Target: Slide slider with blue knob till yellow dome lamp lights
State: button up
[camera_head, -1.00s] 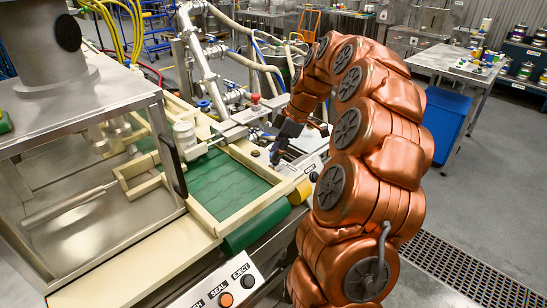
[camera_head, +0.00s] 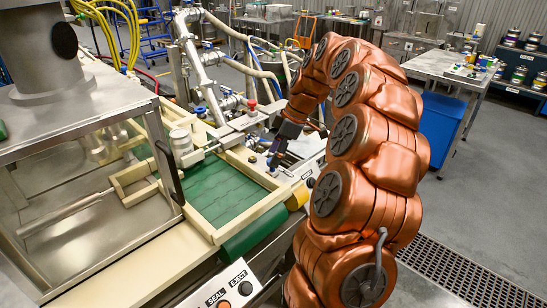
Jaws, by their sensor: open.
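My gripper (camera_head: 279,157) is at the end of my copper arm. It points down over the light panel (camera_head: 307,168) to the right of the green belt. Its fingers are small and dark here, and my arm hides part of the panel. A small blue spot, perhaps the blue knob (camera_head: 273,172), shows right at the fingertips. I cannot tell whether they touch it. The slider's track is not clear. No yellow dome lamp can be made out for certain; a yellow rounded part (camera_head: 298,198) sits at the panel's near corner.
The green belt (camera_head: 225,195) lies in a cream frame left of my gripper. A red-topped part (camera_head: 251,104) and pipes stand behind. A front panel has SEAL and EJECT buttons (camera_head: 245,288). A steel guard housing (camera_head: 85,130) fills the left. Open floor lies to the right.

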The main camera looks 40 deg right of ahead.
jog(key=v, duration=1)
jog(key=shift+r, duration=0.25)
jog(key=shift+s, duration=0.1)
